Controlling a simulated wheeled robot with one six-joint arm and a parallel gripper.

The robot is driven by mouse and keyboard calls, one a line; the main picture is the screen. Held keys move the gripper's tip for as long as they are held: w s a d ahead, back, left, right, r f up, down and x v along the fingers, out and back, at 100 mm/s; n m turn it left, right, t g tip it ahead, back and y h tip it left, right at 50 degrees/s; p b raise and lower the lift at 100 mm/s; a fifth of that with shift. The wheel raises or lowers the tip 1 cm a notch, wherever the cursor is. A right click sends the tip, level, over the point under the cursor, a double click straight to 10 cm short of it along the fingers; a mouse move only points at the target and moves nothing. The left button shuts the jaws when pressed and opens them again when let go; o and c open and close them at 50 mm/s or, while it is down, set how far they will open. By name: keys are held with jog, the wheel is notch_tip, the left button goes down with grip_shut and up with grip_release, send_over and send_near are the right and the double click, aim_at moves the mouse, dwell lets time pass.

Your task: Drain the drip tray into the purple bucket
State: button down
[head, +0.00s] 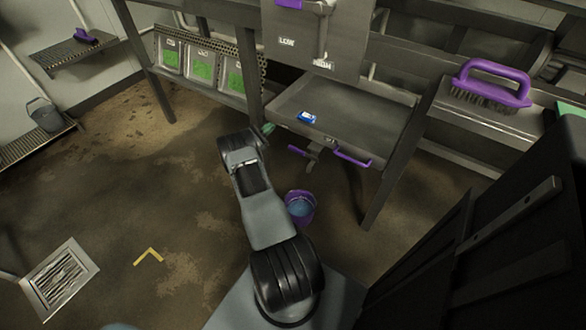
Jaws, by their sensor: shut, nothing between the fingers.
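The drip tray (345,102) is a wide grey pan under the autoclave front. A blue-and-white item (306,117) lies in it. Below its front edge hangs a drain valve (314,153) with a purple lever (297,151); a purple handle (352,158) is to its right. The purple bucket (300,208) stands on the floor below the valve, beside my arm, with something bluish inside. My gripper (268,129) shows only as a small greenish tip beyond my wrist, left of the tray and valve. It is shut and apart from the lever.
A purple brush (492,84) rests on the ledge at right. A dark cabinet (500,230) fills the lower right. Green-labelled bins (202,67) stand at the back left. A grey bucket (45,114) sits at far left. A floor drain (60,280) and open floor are at left.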

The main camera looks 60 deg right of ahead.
jog(key=s+a+f+n+t+h+b, duration=0.1)
jog(key=s+f+n+t+h+b, duration=0.2)
jog(key=f, duration=0.9)
jog(key=s+a+f+n+t+h+b, duration=0.1)
jog(key=s+f+n+t+h+b, duration=0.2)
jog(key=f, duration=0.9)
jog(key=s+n+t+h, duration=0.1)
jog(key=n+t, duration=0.1)
jog(key=shift+s+f+n+t, duration=0.25)
jog(key=shift+s+n+t, duration=0.05)
jog(key=shift+n, duration=0.1)
jog(key=shift+a, duration=0.1)
